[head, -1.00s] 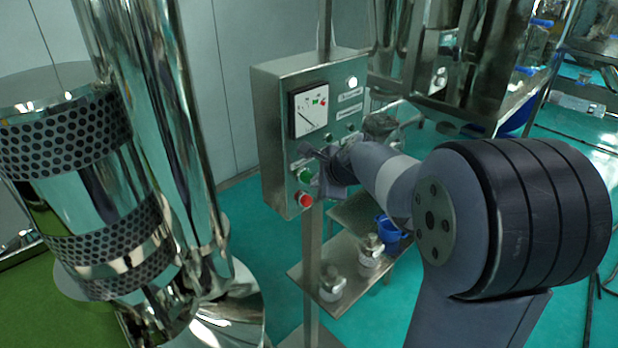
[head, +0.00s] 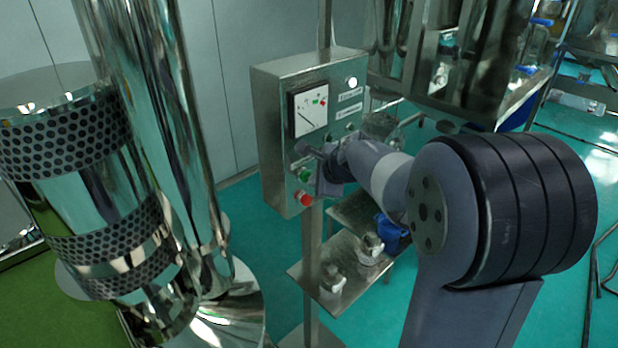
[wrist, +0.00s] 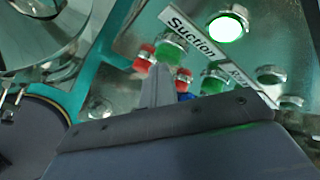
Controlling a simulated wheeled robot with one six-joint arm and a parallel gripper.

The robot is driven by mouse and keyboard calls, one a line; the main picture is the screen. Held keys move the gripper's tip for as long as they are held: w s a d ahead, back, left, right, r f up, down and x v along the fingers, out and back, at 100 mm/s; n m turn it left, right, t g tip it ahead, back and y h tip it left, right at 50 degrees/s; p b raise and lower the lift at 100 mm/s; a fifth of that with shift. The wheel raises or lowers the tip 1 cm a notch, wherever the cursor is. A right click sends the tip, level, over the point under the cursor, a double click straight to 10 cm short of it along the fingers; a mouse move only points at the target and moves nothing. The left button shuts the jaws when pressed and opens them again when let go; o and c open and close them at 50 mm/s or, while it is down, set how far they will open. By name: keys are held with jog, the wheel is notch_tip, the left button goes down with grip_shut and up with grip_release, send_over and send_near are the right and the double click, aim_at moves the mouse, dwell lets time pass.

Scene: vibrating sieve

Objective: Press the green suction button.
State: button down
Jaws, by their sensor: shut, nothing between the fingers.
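The steel control box (head: 268,135) carries buttons, a gauge and labels. In the wrist view a green button (wrist: 172,46) sits beside the "Suction" label (wrist: 192,31), with a red button (wrist: 144,60) at its left. A second green button (wrist: 213,82) and a red one (wrist: 183,76) sit lower right, near another label. My gripper (wrist: 159,70) is shut and empty, its tip just below the upper green button in the picture; I cannot tell if it touches.
A lamp (wrist: 226,27) by the label glows. The gauge (head: 310,108) is at the panel's upper left. A steel shelf (head: 325,292) with containers stands below. A tall shiny machine (head: 150,120) stands left. Open green floor (head: 245,215) lies between.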

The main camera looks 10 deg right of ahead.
dwell(0.5)
jog(key=shift+s+d+b, duration=0.35)
jog(key=shift+s+d, duration=0.1)
jog(key=shift+s, duration=0.25)
jog(key=s+d, duration=0.1)
jog(key=s+d+b, duration=0.1)
jog(key=s, duration=0.2)
jog(key=shift+s+d+b, duration=0.1)
jog(key=shift+d+b, duration=0.3)
dwell(1.7)
